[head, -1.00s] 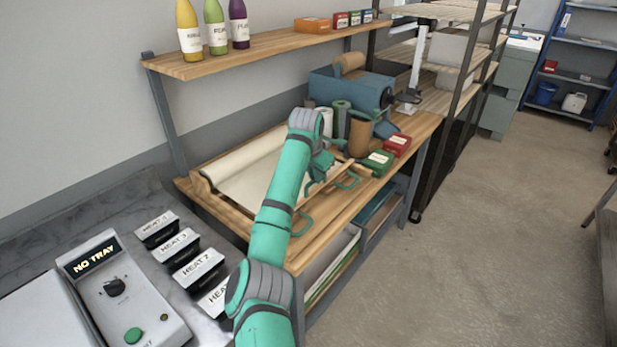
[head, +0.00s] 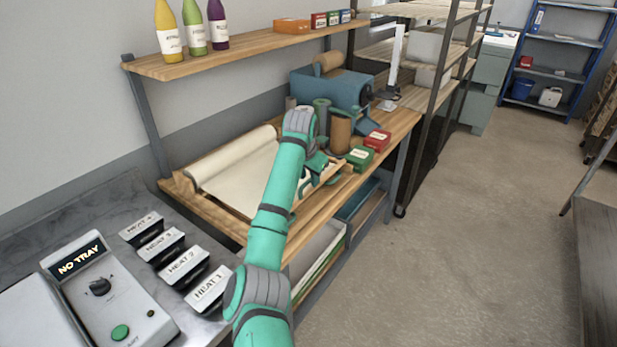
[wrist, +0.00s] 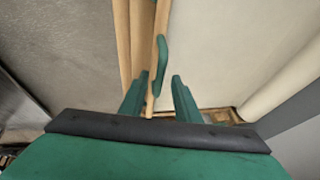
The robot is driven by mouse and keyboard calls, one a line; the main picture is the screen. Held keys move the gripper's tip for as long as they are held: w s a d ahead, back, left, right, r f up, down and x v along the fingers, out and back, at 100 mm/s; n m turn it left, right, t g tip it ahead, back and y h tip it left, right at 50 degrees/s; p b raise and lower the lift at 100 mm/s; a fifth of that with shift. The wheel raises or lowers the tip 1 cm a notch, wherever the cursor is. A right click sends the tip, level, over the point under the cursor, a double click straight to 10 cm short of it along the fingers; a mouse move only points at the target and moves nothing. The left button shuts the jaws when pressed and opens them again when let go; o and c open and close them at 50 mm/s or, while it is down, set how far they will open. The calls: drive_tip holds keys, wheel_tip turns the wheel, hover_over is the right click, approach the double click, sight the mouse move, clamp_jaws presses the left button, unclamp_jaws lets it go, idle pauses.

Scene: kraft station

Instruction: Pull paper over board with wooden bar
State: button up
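The paper (head: 238,165) is a cream sheet coming off a roll at the left of the bench and lying flat over the board. The wooden bar (head: 330,172) with green handles lies at the right side of the paper, partly hidden by my arm. My gripper (head: 318,168) is low over the bar. In the wrist view, my gripper (wrist: 159,76) has its fingers apart. The bar (wrist: 160,25) and a green handle (wrist: 162,62) lie between or just beyond the fingertips, with a visible gap at the right finger. Pale paper (wrist: 235,45) shows to the right.
Green (head: 360,158) and red (head: 377,140) boxes and a brown roll (head: 340,132) stand right of the board, before a blue machine (head: 345,92). A shelf (head: 240,50) with bottles hangs above. A heater panel (head: 105,300) is at front left.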

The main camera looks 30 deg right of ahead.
drive_tip(key=v, duration=1)
drive_tip(key=shift+a+r, duration=0.2)
drive_tip(key=shift+r, duration=0.15)
drive_tip(key=shift+s, duration=0.1)
